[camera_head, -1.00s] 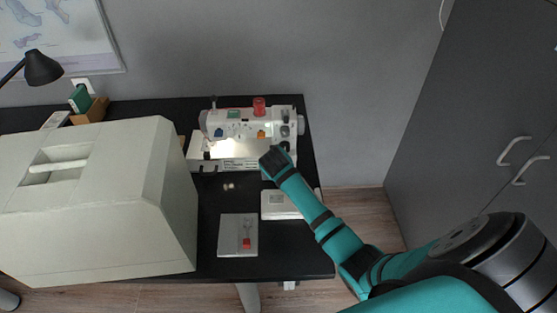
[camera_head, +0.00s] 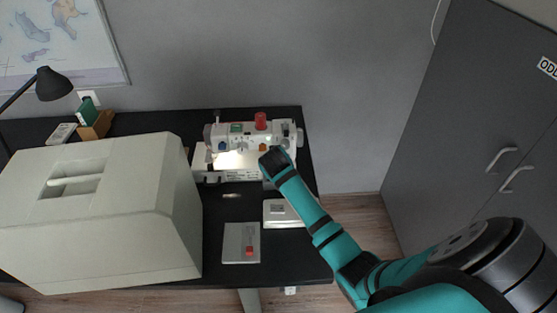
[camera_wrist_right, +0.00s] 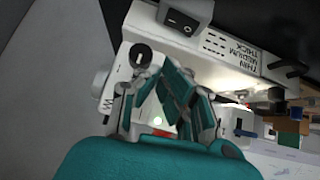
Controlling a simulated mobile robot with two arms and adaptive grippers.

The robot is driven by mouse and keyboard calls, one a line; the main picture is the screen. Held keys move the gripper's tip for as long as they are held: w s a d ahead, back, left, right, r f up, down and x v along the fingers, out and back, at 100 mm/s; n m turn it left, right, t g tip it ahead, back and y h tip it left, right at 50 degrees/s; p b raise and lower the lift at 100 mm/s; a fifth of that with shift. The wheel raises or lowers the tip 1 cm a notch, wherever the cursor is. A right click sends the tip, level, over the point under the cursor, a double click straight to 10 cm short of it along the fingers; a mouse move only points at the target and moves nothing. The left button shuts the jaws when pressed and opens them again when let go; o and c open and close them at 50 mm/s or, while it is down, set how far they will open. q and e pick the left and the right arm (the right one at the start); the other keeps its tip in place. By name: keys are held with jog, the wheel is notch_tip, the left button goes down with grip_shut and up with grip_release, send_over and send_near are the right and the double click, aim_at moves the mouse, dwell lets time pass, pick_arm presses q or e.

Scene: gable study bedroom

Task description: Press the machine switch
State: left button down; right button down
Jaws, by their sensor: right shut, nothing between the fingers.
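A white sewing machine (camera_head: 228,160) with coloured parts on top stands at the back right of the black desk. In the right wrist view, a black rocker switch (camera_wrist_right: 182,21) sits on a grey block on the machine's side, at the top of the picture. My right gripper (camera_wrist_right: 172,88) is shut and empty. Its teal fingers are over the machine, near a black round knob (camera_wrist_right: 140,55), and apart from the switch in the picture. In the head view my right arm's end hides the gripper's fingers and the switch. My left gripper is not in view.
A large pale cover with a handle (camera_head: 115,205) fills the desk's left. A grey plate with a red part (camera_head: 238,243) and a pale box (camera_head: 282,213) lie in front of the machine. A black lamp (camera_head: 52,84) and a wall are behind. Grey cabinets (camera_head: 480,130) stand right.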

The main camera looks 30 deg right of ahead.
jog(key=v, duration=0.7)
jog(key=shift+s+d, duration=0.4)
jog(key=shift+s, duration=0.05)
jog(key=shift+f, duration=0.1)
